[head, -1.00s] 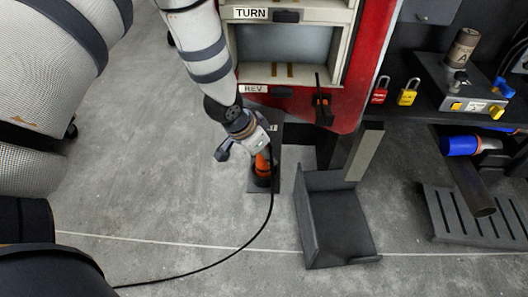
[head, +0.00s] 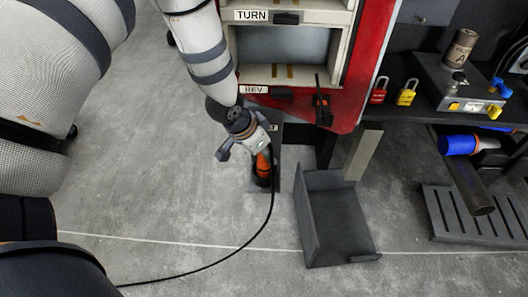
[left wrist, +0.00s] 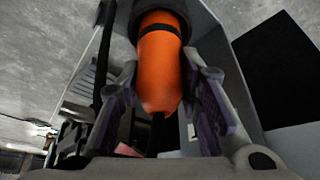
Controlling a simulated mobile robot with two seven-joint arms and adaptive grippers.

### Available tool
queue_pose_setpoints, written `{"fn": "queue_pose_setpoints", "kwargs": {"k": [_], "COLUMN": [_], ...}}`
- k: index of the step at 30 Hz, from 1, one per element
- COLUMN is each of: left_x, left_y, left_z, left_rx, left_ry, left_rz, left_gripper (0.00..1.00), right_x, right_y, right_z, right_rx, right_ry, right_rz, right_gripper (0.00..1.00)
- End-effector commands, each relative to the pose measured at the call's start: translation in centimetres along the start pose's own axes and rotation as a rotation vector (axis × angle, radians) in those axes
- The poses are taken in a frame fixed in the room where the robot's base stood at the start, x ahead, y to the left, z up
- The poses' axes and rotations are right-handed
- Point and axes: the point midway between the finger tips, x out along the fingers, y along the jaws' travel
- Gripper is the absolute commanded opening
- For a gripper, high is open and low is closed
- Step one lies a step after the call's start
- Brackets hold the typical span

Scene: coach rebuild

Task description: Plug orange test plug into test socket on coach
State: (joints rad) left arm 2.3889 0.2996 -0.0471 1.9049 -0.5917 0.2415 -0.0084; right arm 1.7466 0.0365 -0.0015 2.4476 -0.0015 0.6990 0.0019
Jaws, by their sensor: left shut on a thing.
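The orange test plug (head: 264,166) is upright below my left gripper (head: 255,147), beside a narrow grey stand (head: 275,181) at the foot of the red cabinet. The left wrist view shows the plug (left wrist: 160,70) between the two fingers of my left gripper (left wrist: 160,95), which is shut on it. The plug's far end meets a dark round part; I cannot tell how deep it sits in it. A black cable (head: 268,215) runs from the plug to the lower left over the floor. I cannot make out the test socket for certain. My right gripper is out of view.
The red cabinet (head: 367,65) has open bays labelled TURN and REV. An open grey tray (head: 335,225) stands on the floor right of the plug. A dark bench at the right carries red (head: 378,95) and yellow (head: 406,97) padlocks. The floor at left is clear.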

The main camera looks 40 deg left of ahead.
Motion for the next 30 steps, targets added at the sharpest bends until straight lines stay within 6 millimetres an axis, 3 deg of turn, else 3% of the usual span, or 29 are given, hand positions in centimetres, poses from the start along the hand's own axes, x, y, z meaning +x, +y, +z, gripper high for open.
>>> {"fn": "queue_pose_setpoints", "kwargs": {"k": [27, 28, 30], "left_x": [1.2, 1.2, 1.2], "left_y": [0.0, 0.0, 0.0], "left_z": [0.5, 0.5, 0.5], "left_rx": [-0.001, -0.001, -0.001], "left_ry": [0.000, 0.001, 0.001], "left_rz": [0.000, 0.000, 0.000], "left_gripper": [0.00, 0.39, 0.41], "right_x": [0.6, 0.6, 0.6], "right_y": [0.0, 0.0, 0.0], "right_z": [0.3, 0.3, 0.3], "right_rx": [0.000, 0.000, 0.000], "right_ry": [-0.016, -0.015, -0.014], "right_rz": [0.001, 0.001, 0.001], "right_gripper": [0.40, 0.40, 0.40]}}
